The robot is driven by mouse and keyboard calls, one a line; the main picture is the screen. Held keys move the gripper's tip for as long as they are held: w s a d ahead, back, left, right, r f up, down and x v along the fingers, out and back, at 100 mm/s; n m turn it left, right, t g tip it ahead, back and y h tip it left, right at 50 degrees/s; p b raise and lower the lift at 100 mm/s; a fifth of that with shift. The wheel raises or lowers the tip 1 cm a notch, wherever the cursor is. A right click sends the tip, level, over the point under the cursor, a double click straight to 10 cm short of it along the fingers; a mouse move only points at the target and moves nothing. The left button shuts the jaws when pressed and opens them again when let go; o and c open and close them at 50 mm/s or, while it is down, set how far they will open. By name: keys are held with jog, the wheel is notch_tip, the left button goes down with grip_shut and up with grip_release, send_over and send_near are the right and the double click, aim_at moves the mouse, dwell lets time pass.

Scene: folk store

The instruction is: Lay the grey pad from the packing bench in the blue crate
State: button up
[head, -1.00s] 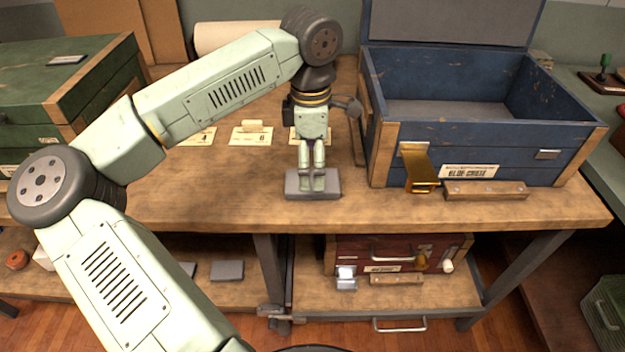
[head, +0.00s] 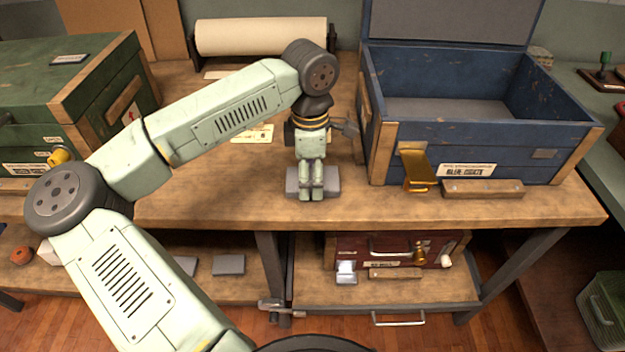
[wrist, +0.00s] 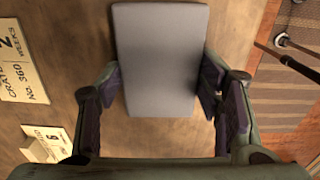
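The grey pad (head: 291,181) lies flat on the packing bench (head: 230,199), left of the blue crate. It fills the middle of the wrist view (wrist: 160,60). My gripper (head: 312,192) points straight down over it, one finger at the pad's front side. In the wrist view my gripper (wrist: 159,85) has a finger along each long side of the pad. I cannot tell whether the fingers press on it or stand just clear. The blue crate (head: 480,135) stands open on the bench's right; its visible floor is bare.
A green crate (head: 70,100) stands at the left and a paper roll (head: 260,37) at the back. A brass latch (head: 416,168) and wooden strip (head: 482,188) are at the blue crate's front. Paper cards (wrist: 22,72) lie left of the pad.

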jog(key=shift+c, duration=1.3)
